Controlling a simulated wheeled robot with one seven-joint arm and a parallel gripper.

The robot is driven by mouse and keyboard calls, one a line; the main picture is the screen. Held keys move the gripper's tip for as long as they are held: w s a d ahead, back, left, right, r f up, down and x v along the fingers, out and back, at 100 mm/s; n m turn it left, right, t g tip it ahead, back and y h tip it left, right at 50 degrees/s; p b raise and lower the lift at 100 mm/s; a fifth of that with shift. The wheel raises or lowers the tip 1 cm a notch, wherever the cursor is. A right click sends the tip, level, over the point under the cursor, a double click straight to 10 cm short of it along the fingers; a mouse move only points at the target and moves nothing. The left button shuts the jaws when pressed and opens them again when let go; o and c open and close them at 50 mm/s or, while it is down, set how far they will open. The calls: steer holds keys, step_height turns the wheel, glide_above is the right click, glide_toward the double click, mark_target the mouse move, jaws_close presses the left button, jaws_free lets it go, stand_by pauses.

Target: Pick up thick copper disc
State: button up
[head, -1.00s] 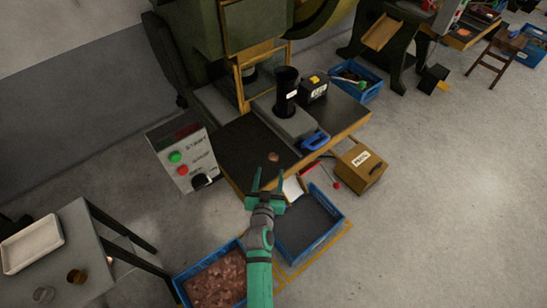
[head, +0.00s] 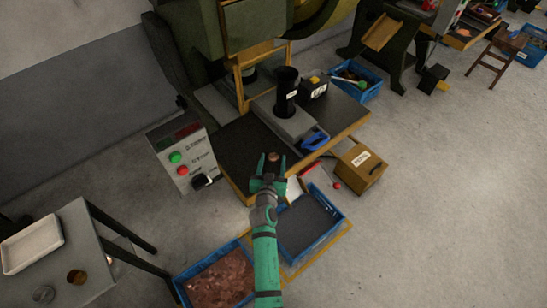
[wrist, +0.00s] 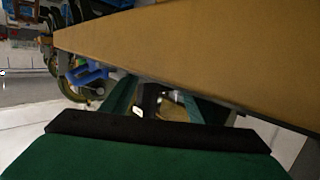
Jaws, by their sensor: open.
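A small copper disc (head: 273,156) lies on the dark top of the press table (head: 240,150), near its front edge. My gripper (head: 271,162) is open, and in the head view its two fingers show on either side of the disc. I cannot tell from this view how high the fingers are above the table top. In the wrist view the tan edge of the table (wrist: 200,45) fills the upper part, with the open fingers (wrist: 160,100) below it. The disc is not clear in the wrist view.
A grey fixture with a black cylinder (head: 286,90) and a blue handle (head: 316,140) stand behind the disc. A control box (head: 183,160) is at left. Blue bins with copper pieces (head: 215,285) and a dark empty-looking floor (head: 308,222) sit below. A brown box (head: 361,168) is at right.

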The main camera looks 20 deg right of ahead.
steer(key=shift+a, duration=0.1)
steer(key=c, duration=1.3)
steer(key=shift+r, duration=0.1)
